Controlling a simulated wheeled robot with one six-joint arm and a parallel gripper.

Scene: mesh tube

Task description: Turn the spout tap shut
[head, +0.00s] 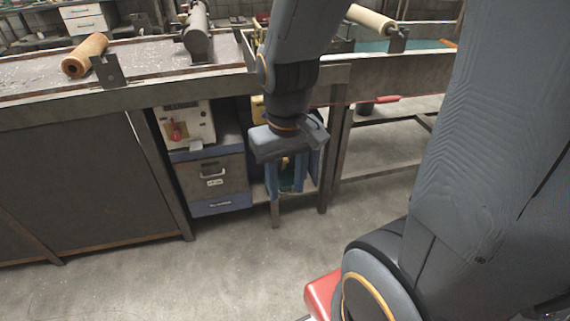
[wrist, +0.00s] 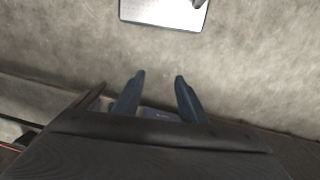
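I cannot pick out a spout tap for certain in either view. In the head view, a beige box (head: 187,124) under the bench has a red handle or knob (head: 177,131) on its front; whether this is a tap is unclear. In the wrist view, a pale metal plate (wrist: 160,13) at the top edge carries a small dark part, cut off by the frame. My gripper (head: 288,188) hangs pointing down in front of the bench. In the wrist view its two fingers (wrist: 159,79) are apart with nothing between them.
A long bench (head: 120,98) runs across the back, with an orange-brown roll (head: 85,55) and a grey cylinder (head: 197,38) on top. A dark drawer unit (head: 212,178) stands below. The concrete floor (head: 200,275) in front is clear.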

